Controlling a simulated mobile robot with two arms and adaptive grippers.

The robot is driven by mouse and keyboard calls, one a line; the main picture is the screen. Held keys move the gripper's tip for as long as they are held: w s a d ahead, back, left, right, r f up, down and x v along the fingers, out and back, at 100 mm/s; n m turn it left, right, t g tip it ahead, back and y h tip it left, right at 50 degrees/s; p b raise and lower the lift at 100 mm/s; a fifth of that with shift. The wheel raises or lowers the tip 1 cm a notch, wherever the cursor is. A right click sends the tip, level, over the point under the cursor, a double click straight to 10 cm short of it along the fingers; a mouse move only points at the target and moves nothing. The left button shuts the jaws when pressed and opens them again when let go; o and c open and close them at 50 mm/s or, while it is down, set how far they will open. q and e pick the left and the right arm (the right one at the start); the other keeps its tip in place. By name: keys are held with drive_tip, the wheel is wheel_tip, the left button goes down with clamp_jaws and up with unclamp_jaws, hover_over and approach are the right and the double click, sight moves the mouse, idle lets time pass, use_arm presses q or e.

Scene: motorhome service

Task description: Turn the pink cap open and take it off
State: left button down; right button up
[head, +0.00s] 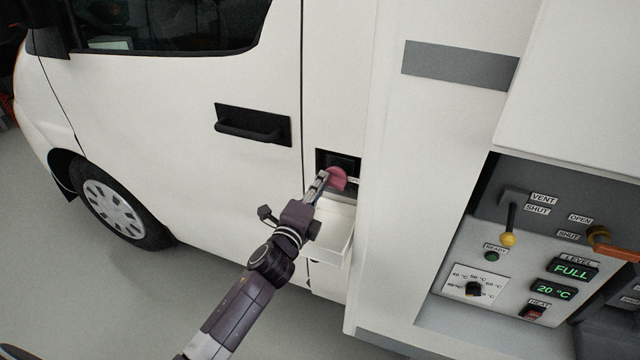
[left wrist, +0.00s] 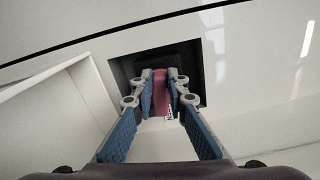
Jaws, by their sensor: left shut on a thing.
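The pink cap (head: 337,178) sits at the dark square filler recess (head: 325,158) in the white side of the motorhome, right of the door. My left gripper (head: 322,182) reaches up to it from below left and is shut on it. In the left wrist view the pink cap (left wrist: 160,90) stands between the two blue-padded fingers of my left gripper (left wrist: 161,93), in front of the dark recess (left wrist: 196,68). A small label shows beside the cap, too small to read. Whether the cap is seated or free of its neck cannot be told. My right gripper is not in view.
A white flap (head: 335,228) hangs open below the recess; it shows at the left in the wrist view (left wrist: 62,118). A black door handle (head: 252,126) is to the left. A service panel with a yellow-knobbed lever (head: 508,239) and displays (head: 572,269) is at the right.

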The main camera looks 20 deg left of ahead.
use_arm(q)
drive_tip(key=shift+s, duration=0.5)
idle(0.3)
drive_tip(key=c, duration=2.5)
unclamp_jaws()
clamp_jaws()
drive_tip(key=shift+s, duration=0.15)
drive_tip(key=shift+s+p, duration=0.35)
drive_tip(key=shift+s, duration=0.6)
